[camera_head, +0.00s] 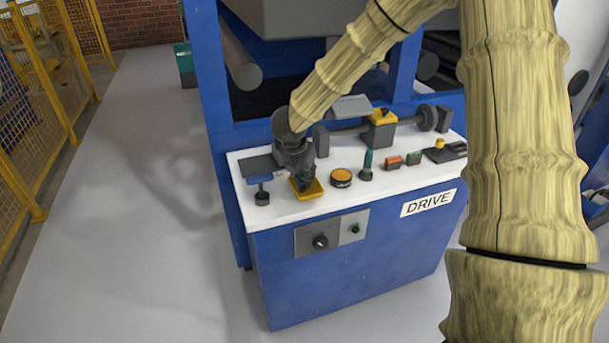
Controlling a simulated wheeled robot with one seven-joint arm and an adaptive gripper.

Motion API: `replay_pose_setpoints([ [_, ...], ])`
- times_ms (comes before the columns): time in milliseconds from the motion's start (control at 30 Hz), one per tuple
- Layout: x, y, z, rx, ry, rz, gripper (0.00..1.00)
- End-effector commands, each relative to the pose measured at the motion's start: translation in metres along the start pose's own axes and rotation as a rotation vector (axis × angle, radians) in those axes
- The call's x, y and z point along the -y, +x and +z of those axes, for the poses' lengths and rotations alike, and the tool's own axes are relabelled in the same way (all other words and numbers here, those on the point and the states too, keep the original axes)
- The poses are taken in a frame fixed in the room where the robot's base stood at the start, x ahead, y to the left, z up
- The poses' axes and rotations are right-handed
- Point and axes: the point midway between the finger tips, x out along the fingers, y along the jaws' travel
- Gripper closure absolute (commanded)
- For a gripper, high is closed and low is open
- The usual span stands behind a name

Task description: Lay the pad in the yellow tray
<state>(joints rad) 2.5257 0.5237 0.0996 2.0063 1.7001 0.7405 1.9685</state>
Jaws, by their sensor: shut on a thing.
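The yellow tray (313,190) lies near the front edge of the white worktop, left of its middle. My gripper (302,182) points down right over the tray and covers part of it. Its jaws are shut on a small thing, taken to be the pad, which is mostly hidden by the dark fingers. I cannot tell whether the held thing touches the tray floor.
A dark stand (262,195) is at left. Rollers stand behind.

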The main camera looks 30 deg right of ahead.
Motion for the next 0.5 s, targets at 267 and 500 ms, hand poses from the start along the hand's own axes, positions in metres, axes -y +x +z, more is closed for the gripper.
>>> replay_pose_setpoints([
  [267,0.0001,0.0017,-0.0007,0.0,0.001,0.0,1.0],
  [500,0.0002,0.0013,-0.0006,0.0,0.001,0.0,0.61],
])
